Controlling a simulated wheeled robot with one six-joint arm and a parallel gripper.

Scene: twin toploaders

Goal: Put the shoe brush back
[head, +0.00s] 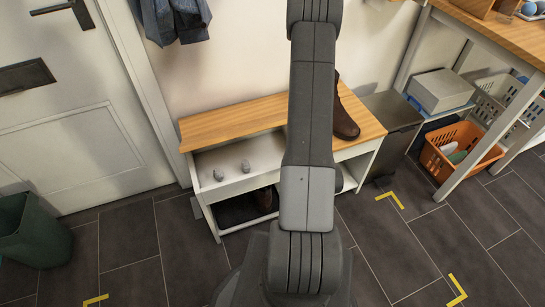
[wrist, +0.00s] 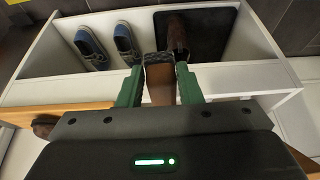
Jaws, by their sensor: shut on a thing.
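The shoe brush (wrist: 161,84), a brown block with a dark bristly end, is between the green fingers of my gripper (wrist: 160,86) in the wrist view. My gripper is shut on it and holds it over the edge of the white bench (wrist: 225,80). The brush and my gripper are hidden behind my arm in the head view. The bench (head: 240,115) has a wooden top and white sides. I cannot tell whether the brush touches the bench.
In the wrist view, blue shoes (wrist: 90,48) and a dark mat (wrist: 220,28) with a brown shoe (wrist: 177,38) lie in the bench. A brown boot (head: 345,112) stands on the top. An orange basket (head: 460,152) is at right, a green bin (head: 35,230) at left.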

